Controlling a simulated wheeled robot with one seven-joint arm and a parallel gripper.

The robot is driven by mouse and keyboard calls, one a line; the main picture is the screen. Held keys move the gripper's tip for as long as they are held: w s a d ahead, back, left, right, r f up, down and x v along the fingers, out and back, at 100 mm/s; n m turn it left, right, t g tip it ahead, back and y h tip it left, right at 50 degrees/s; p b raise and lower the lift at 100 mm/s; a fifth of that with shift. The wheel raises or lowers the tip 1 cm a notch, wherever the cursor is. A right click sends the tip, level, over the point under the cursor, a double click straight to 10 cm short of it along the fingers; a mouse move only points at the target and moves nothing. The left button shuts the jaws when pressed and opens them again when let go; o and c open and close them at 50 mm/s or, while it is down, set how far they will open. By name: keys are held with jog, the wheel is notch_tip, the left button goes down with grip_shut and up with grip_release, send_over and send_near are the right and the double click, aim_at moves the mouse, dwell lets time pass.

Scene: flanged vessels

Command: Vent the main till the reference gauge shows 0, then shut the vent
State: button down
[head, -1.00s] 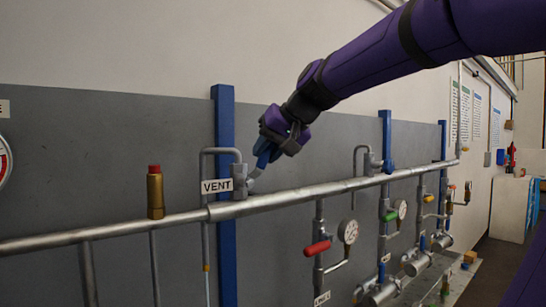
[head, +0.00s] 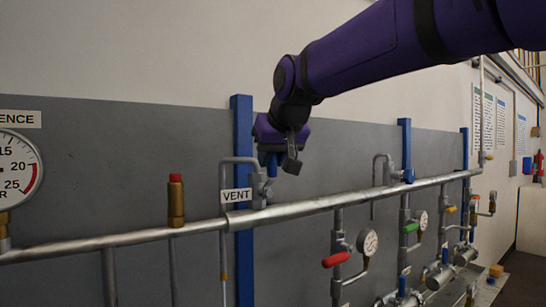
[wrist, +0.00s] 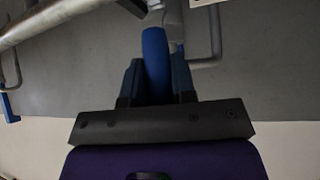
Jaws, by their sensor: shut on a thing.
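The vent valve (head: 260,188) sits on the main pipe (head: 300,207), beside a white VENT label (head: 236,196). Its blue lever handle (head: 271,167) points up from the valve. My gripper (head: 273,158) is shut on this handle from above. In the wrist view the handle (wrist: 155,60) lies between the two fingers (wrist: 157,82). The reference gauge (head: 16,168) is cut off by the left edge of the head view. Its 15, 20 and 25 marks and red band show; I cannot make out the needle.
A brass fitting with a red cap (head: 176,200) stands on the main pipe left of the vent. A blue post (head: 242,130) rises behind the valve. Branch lines with a red handle (head: 336,259), a green handle (head: 411,228) and small gauges (head: 368,241) hang to the right.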

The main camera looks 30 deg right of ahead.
jog(key=shift+f, duration=0.1)
jog(key=c, duration=0.9)
grip_release()
jog(key=shift+c, duration=0.2)
jog(key=v, duration=1.1)
dwell(0.4)
